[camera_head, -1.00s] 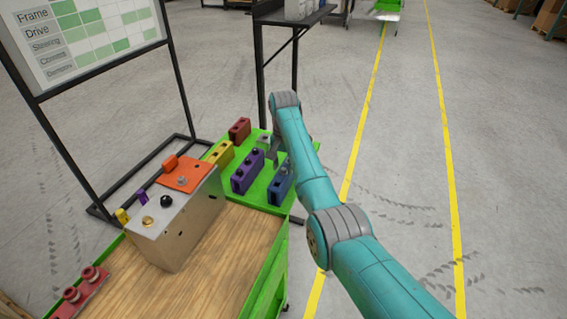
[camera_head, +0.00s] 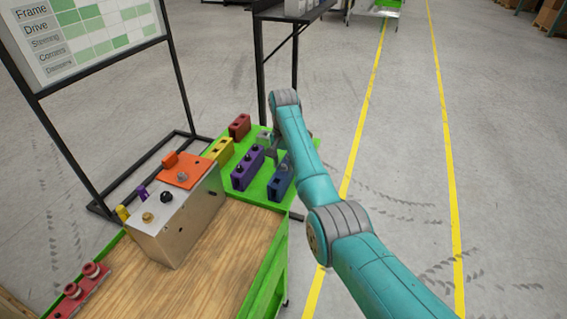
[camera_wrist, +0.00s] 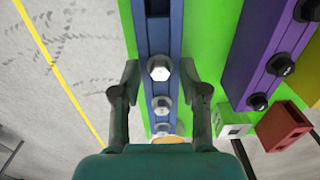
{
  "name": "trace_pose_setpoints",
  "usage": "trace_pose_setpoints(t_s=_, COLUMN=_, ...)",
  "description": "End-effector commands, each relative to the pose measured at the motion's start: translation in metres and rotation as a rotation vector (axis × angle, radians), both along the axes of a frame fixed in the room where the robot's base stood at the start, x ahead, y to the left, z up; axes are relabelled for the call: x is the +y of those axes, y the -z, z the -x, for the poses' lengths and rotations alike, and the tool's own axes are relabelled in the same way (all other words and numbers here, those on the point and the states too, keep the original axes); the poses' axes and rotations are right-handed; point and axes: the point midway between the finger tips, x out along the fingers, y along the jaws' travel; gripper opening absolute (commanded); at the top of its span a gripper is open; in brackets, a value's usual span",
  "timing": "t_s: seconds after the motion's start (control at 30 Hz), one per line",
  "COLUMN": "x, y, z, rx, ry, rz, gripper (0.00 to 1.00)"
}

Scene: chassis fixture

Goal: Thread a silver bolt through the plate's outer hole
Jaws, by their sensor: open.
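A blue block (camera_wrist: 158,30) holds a row of silver bolts, with the nearest bolt (camera_wrist: 159,68) between my fingertips in the wrist view. My gripper (camera_wrist: 160,78) is open, with one finger on each side of the blue block and a gap to the bolt head. In the head view my arm partly hides the blue block (camera_head: 280,180) on the green shelf. The orange plate (camera_head: 190,165) lies on top of the grey chassis box (camera_head: 185,220). A small round fastener (camera_head: 181,177) shows on the plate; its fit is too small to tell.
The purple block (camera_head: 246,170) with black bolts, a yellow block (camera_head: 220,150) and a red block (camera_head: 239,125) stand close by on the green shelf (camera_head: 262,195). Red parts (camera_head: 80,285) lie at the wooden top's left. A black-framed board (camera_head: 90,40) stands behind.

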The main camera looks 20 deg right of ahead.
Motion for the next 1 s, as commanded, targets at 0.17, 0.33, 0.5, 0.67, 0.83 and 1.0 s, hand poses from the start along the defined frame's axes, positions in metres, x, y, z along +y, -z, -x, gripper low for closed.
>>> trace_pose_setpoints(t_s=0.17, x=0.0, y=0.0, z=0.0, rx=0.0, ry=0.0, rz=0.0, gripper=0.06)
trace_pose_setpoints(t_s=0.33, x=0.0, y=0.0, z=0.0, rx=0.0, ry=0.0, rz=0.0, gripper=0.0)
trace_pose_setpoints(t_s=0.5, x=0.0, y=-0.005, z=0.0, rx=-0.001, ry=0.0, rz=0.0, gripper=0.0)
trace_pose_setpoints(t_s=0.67, x=0.0, y=-0.016, z=0.0, rx=-0.001, ry=0.0, rz=0.0, gripper=0.0)
trace_pose_setpoints(t_s=0.83, x=0.0, y=-0.027, z=0.0, rx=-0.001, ry=0.0, rz=0.0, gripper=0.0)
trace_pose_setpoints(t_s=1.0, x=0.0, y=-0.039, z=-0.001, rx=-0.002, ry=0.0, rz=0.0, gripper=0.0)
